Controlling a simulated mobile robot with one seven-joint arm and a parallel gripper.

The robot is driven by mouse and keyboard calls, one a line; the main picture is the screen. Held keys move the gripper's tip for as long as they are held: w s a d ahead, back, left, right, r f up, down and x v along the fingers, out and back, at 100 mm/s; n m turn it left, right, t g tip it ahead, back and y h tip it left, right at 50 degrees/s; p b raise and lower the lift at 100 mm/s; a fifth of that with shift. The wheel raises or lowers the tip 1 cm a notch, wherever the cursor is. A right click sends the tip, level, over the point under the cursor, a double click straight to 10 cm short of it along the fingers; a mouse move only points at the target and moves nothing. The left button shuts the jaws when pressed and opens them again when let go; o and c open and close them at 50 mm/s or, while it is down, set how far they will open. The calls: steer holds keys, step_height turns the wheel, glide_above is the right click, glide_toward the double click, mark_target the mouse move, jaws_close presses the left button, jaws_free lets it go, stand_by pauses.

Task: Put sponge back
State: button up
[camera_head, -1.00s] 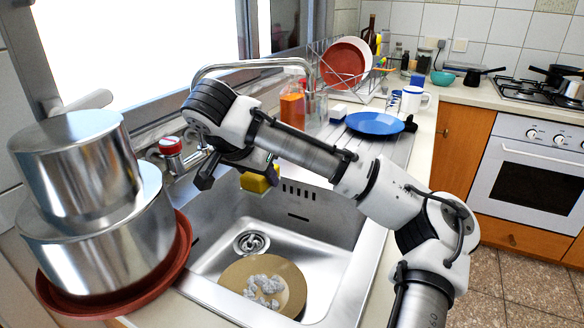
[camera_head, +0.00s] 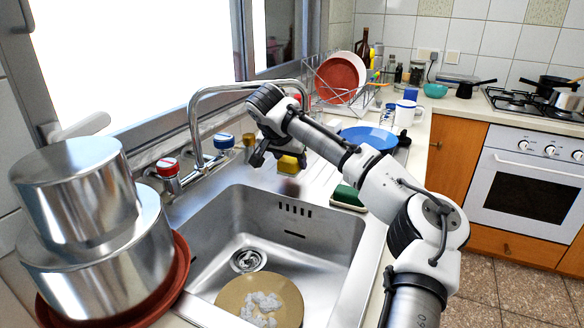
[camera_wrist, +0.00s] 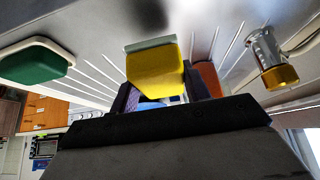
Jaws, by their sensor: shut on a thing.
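A yellow sponge (camera_head: 288,165) is held in my gripper (camera_head: 274,156), just past the sink's far edge and low over the metal drainboard. In the wrist view the sponge (camera_wrist: 155,75) sits between the two dark fingers (camera_wrist: 160,97), with a pale layer along its upper edge. I cannot tell if it touches the surface below. A green sponge-like item (camera_head: 347,194) with a pale base lies on the drainboard to the right; it also shows in the wrist view (camera_wrist: 33,65).
The sink (camera_head: 232,215) holds a tan plate (camera_head: 236,300) with pale scraps. The tap (camera_head: 194,110) arches behind my arm. Metal pots (camera_head: 75,190) on a red dish (camera_head: 184,262) stand at left. A blue plate (camera_head: 370,137), a white mug (camera_head: 405,115) and a dish rack (camera_head: 325,75) are beyond.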

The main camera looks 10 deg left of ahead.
steer(key=shift+w+f+p, duration=0.15)
steer(key=shift+f, duration=0.75)
steer(key=shift+w+f+p, duration=0.1)
steer(key=shift+f+p, duration=0.05)
steer(key=shift+f, duration=0.7)
steer(key=o, duration=0.9)
steer(key=shift+f, duration=0.1)
steer(key=shift+r, duration=0.2)
steer(key=b+v, duration=0.1)
steer(key=v, duration=1.1)
steer(key=shift+f+b, duration=0.1)
steer(key=shift+b, duration=0.3)
